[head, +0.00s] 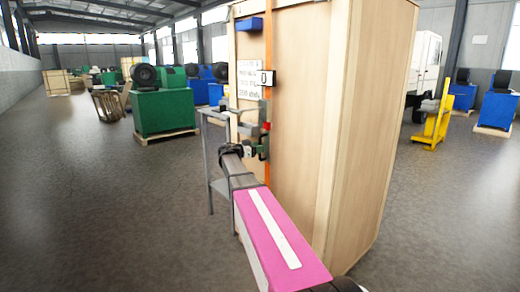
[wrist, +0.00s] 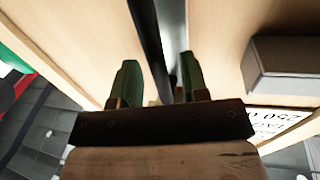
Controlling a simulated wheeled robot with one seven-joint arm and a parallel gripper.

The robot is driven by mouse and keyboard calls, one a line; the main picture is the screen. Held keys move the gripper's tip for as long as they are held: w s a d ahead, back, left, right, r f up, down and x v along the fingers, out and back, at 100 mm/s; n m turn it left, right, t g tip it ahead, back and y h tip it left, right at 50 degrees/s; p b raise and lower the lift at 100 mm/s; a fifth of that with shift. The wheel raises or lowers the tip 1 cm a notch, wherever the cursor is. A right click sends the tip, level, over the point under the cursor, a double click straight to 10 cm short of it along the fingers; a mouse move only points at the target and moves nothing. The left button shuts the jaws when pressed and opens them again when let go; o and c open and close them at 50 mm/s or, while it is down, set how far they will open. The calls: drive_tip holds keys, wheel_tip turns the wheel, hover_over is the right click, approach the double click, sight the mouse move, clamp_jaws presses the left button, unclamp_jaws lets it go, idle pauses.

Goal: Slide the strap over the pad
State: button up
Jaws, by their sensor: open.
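An orange strap (head: 268,45) runs vertically down the face of a tall wooden crate (head: 305,120). A blue block (head: 250,24), which looks like the pad, sits high on that face, left of the strap. In the wrist view a grey-looking block (wrist: 292,70) stands to the right, apart from the strap; it may be the same one. My gripper (head: 265,128) is at the strap, below the block. In the wrist view my gripper's green fingers (wrist: 158,65) are open, with a dark strip, likely the strap (wrist: 151,35), running between them. Whether they touch it is unclear.
A white printed label (head: 249,80) is on the crate below the block. A small dark-edged white piece (head: 268,78) lies on the strap. A grey stand (head: 208,150) is beside the crate. Green machines (head: 163,110) and a yellow cart (head: 437,122) stand farther off.

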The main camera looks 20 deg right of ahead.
drive_tip(key=shift+d, duration=0.6)
clamp_jaws()
drive_tip(key=s+d, duration=0.2)
drive_tip(key=s, duration=0.4)
drive_tip(key=s+d, duration=0.2)
drive_tip(key=s, duration=0.4)
drive_tip(key=shift+s+d, duration=0.25)
drive_tip(key=shift+s, duration=0.05)
unclamp_jaws()
drive_tip(key=shift+s, duration=0.1)
